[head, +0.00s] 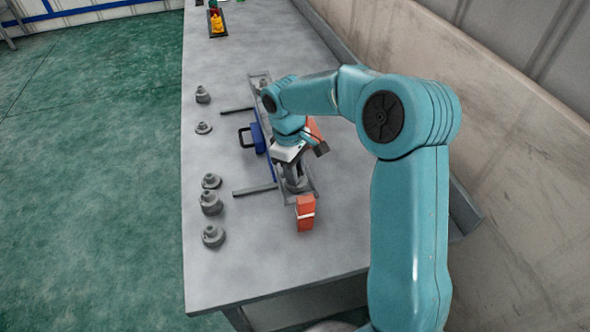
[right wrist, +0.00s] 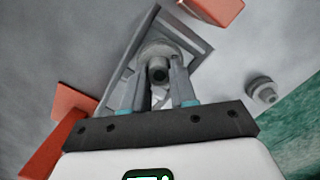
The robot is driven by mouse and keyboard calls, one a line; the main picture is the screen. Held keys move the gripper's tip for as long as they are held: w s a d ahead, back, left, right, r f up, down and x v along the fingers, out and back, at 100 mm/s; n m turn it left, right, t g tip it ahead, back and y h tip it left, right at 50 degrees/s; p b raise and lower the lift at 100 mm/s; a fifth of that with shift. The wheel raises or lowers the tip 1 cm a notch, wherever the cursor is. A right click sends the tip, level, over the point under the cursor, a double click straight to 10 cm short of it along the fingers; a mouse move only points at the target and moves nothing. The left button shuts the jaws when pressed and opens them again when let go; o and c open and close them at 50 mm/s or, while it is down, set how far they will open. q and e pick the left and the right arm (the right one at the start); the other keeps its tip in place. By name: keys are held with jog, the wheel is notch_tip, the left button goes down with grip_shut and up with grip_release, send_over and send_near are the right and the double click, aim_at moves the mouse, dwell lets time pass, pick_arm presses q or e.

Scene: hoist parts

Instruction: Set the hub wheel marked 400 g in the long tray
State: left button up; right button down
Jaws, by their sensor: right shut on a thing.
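My right gripper (head: 293,174) points down over the near end of the long grey tray (head: 311,192). It is shut on a grey hub wheel (right wrist: 157,52), with its fingers on either side of the knob. The wheel lies within the outline of the tray's near end (right wrist: 198,47); I cannot tell whether it touches the floor. Any weight mark on it is not readable. Another grey part sits at the tray's far end, partly behind my arm. My left gripper is not in view.
Several grey hub wheels (head: 210,202) stand along the table's left side. An orange block (head: 305,212) is at the tray's near end. A blue piece with a black handle (head: 257,138) and grey bars (head: 254,190) lie left of the tray.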

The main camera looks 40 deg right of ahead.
jog(key=shift+f, duration=0.1)
jog(key=c, duration=0.9)
grip_release()
jog(key=shift+w+f, duration=0.1)
jog(key=shift+r, duration=0.35)
notch_tip(320, 180, up, 12)
jog(key=w, duration=0.1)
jog(key=shift+a+f+p, duration=0.15)
jog(key=shift+a+p, duration=0.1)
jog(key=shift+p, duration=0.15)
jog(key=shift+w, duration=0.2)
